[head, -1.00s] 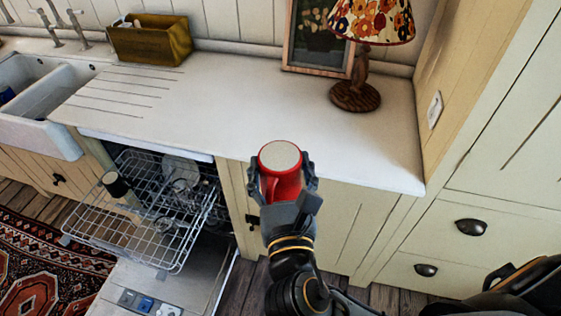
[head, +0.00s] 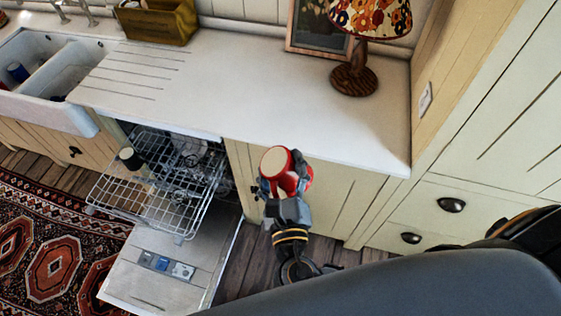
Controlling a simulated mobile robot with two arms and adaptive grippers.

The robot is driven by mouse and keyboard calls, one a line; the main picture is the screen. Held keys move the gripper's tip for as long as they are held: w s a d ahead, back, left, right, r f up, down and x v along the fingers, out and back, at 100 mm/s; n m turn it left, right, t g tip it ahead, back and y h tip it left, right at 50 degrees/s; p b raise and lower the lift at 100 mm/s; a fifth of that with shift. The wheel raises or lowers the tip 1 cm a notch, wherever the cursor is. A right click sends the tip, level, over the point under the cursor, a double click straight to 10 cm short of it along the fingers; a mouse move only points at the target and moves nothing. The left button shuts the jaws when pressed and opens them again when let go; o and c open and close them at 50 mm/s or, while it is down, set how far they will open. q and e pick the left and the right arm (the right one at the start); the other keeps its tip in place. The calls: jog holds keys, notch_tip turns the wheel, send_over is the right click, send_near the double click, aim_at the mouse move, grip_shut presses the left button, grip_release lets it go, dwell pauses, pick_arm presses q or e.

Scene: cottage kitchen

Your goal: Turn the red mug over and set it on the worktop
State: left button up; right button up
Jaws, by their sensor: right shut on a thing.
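The red mug (head: 276,163) is in my right gripper (head: 286,188), which is shut on it. The mug is tilted, with a pale, flat-looking round end facing up and to the left. I cannot tell for sure whether that end is its base or its mouth. The gripper's fingers and palm hide part of its side. In the picture, gripper and mug are just below the front edge of the white worktop (head: 255,90), over the cupboard front, apart from the worktop surface. My left gripper is not in view.
A lamp (head: 353,80) and a picture frame (head: 319,25) stand at the back right of the worktop; its middle is clear. A yellow-brown box (head: 157,22) is at the back left. The open dishwasher's rack (head: 150,205) and door (head: 170,268) jut out at lower left.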

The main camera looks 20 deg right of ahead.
jog(key=n, duration=0.6)
jog(key=shift+n, duration=0.3)
jog(key=m, duration=0.3)
jog(key=shift+m, duration=0.3)
jog(key=shift+m+b, duration=0.4)
jog(key=shift+m, duration=1.2)
